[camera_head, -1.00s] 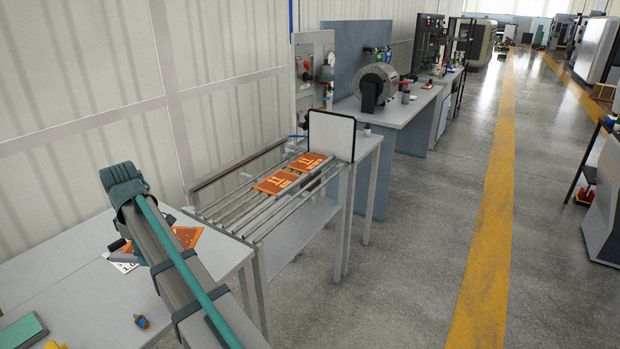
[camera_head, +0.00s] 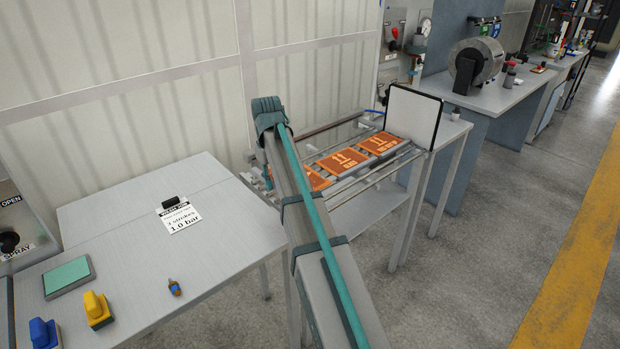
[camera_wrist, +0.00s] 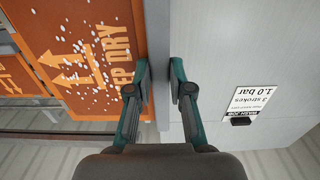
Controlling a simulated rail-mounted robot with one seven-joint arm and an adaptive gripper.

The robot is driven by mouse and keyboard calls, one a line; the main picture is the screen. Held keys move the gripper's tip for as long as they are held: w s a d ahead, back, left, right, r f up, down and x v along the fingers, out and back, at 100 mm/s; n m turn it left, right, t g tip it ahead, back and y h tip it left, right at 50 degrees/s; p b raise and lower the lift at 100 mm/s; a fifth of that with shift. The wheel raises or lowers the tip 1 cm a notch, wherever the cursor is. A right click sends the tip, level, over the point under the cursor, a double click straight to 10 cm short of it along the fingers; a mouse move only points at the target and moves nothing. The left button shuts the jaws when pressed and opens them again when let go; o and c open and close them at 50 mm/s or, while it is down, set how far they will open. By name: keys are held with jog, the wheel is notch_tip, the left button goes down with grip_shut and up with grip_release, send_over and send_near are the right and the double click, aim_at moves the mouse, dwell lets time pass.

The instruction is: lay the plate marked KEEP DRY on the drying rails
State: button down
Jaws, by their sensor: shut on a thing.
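I cannot tell whether the held plate touches the rails. Two similar orange plates, one in the middle (camera_head: 346,161) and one farther back (camera_head: 382,143), lie on the rails.
A white upright panel (camera_head: 412,116) stands at the rails' far end. The grey table (camera_head: 130,235) at left holds a card (camera_head: 179,216), a green pad (camera_head: 67,276), yellow (camera_head: 97,309) and blue (camera_head: 44,333) handled tools, and a small bottle-like item (camera_head: 174,287). Much of its top is clear.

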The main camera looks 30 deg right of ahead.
jog(key=w+d, duration=0.1)
jog(key=w+d+f+p, duration=0.1)
jog(key=w, duration=0.1)
jog(key=w+d+f, duration=0.1)
jog(key=w+d, duration=0.1)
jog(key=shift+f, duration=0.15)
jog(key=w+d+f, duration=0.1)
jog(key=w+d+f+p, duration=0.1)
jog(key=f, duration=0.1)
jog(key=w+f, duration=0.1)
jog(key=f, duration=0.1)
jog(key=shift+d+p, duration=0.3)
jog(key=shift+d, duration=0.1)
jog(key=shift+w+d+f, duration=0.3)
jog(key=shift+f, duration=0.25)
jog(key=shift+w+d+f+p, duration=0.15)
jog(key=shift+f+p, duration=0.35)
jog(key=shift+f, duration=1.3)
jog(key=shift+f, duration=0.15)
jog(key=c, duration=1.1)
grip_release()
jog(key=shift+o, duration=0.2)
notch_tip(320, 180, up, 12)
jog(key=shift+r+b, duration=0.2)
jog(key=shift+b, duration=0.95)
